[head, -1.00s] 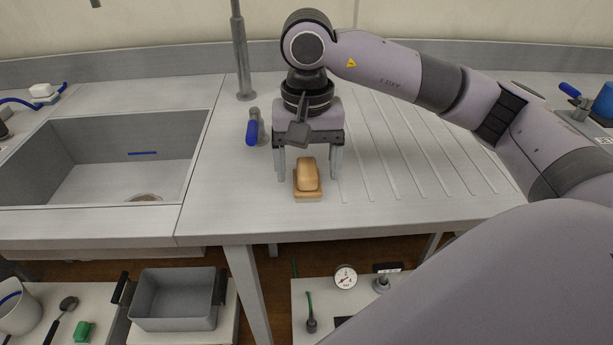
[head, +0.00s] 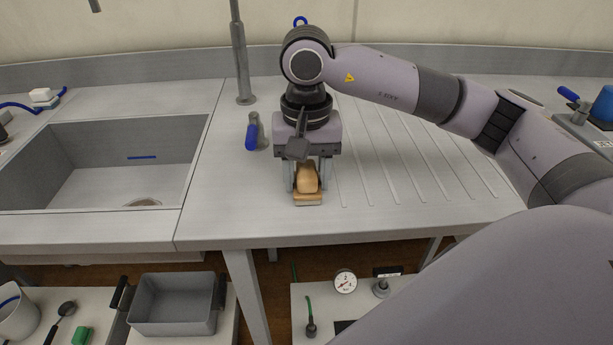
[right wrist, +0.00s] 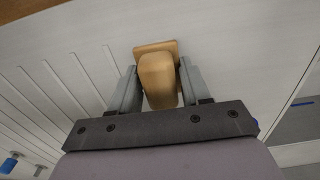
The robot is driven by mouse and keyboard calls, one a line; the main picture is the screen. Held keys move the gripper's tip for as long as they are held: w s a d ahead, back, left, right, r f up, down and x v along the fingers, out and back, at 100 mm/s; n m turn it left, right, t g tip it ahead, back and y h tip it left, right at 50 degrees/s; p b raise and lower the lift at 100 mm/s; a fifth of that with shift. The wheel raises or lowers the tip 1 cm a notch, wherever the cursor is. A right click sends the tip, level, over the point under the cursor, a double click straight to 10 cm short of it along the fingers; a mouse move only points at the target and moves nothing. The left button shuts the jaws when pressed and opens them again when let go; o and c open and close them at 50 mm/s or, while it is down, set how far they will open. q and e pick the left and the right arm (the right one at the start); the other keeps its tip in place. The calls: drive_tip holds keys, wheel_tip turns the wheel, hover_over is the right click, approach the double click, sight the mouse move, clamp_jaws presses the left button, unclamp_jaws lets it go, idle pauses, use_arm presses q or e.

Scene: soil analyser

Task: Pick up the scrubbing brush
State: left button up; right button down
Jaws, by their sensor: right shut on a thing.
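The scrubbing brush (head: 307,180) is a tan wooden block with a rounded grip on a flat base. It is on the light counter, near its front edge. My right gripper (head: 307,178) reaches down over it, with one finger on each side of the grip. In the right wrist view the brush (right wrist: 158,78) sits between the two fingers of the right gripper (right wrist: 160,85), which are shut on it. The brush's underside is hidden. My left gripper is not in view.
A sink basin (head: 100,165) lies to the left. A blue-handled tap (head: 252,135) and a grey post (head: 241,60) stand behind the brush. Drainage grooves (head: 420,150) run to the right. A grey tub (head: 172,303) sits on a lower shelf.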

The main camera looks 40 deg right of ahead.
sight(306, 169)
use_arm(q)
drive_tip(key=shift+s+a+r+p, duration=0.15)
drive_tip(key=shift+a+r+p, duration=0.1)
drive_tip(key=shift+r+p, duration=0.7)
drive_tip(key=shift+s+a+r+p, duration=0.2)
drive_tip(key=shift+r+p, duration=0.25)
drive_tip(key=shift+p, duration=0.85)
use_arm(e)
wheel_tip(306, 169, up, 20)
drive_tip(key=shift+f, duration=0.15)
